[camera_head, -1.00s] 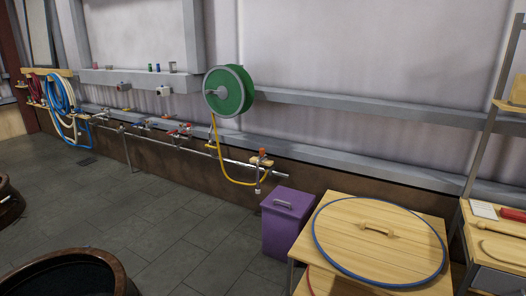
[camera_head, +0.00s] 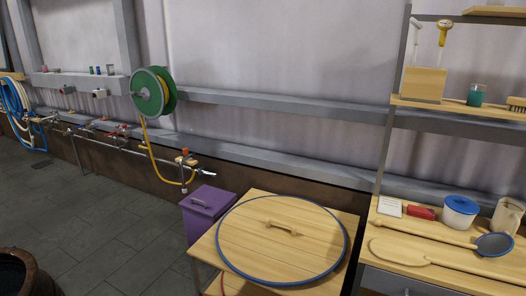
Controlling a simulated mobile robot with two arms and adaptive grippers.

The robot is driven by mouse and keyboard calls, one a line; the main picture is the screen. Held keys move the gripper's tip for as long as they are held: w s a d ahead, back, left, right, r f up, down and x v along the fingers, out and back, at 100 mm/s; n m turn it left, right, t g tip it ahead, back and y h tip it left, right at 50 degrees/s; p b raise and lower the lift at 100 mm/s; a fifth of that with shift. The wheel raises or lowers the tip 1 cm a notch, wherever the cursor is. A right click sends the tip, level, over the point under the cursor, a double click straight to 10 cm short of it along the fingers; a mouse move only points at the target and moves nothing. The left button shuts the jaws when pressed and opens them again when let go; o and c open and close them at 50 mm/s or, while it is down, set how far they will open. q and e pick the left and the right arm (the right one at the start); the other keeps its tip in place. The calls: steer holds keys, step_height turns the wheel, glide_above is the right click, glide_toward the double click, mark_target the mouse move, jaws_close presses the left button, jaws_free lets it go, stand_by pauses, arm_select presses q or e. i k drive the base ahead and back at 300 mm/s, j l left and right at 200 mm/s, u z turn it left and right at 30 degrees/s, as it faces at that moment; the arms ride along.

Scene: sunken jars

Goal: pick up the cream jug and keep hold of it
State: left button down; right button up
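A cream-coloured jug (camera_head: 507,217) stands at the right edge of the head view, on a wooden worktop (camera_head: 400,235). Its right side is close to the picture's edge. A blue-lidded tub stands just left of it, and the dark bowl of a ladle lies in front of it, hiding part of its base. Neither of my grippers is in view.
A blue-lidded tub (camera_head: 460,211), a red item (camera_head: 421,212), a ladle (camera_head: 494,244) and a long wooden paddle (camera_head: 430,256) crowd the worktop. A shelf (camera_head: 450,107) hangs above. A round wooden lid (camera_head: 255,245) and a purple bin (camera_head: 207,209) are left.

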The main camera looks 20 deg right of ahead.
mark_target(508, 215)
steer(key=k+l, duration=0.1)
steer(key=l, duration=0.7)
steer(key=k+l+z, duration=0.15)
steer(key=l, duration=1.4)
steer(key=k+l, duration=0.2)
steer(key=l, duration=0.2)
steer(key=k+l, duration=0.15)
steer(key=l, duration=0.2)
steer(key=k+l+z, duration=0.1)
steer(key=l, duration=0.3)
steer(key=k+l, duration=0.25)
steer(key=l, duration=0.15)
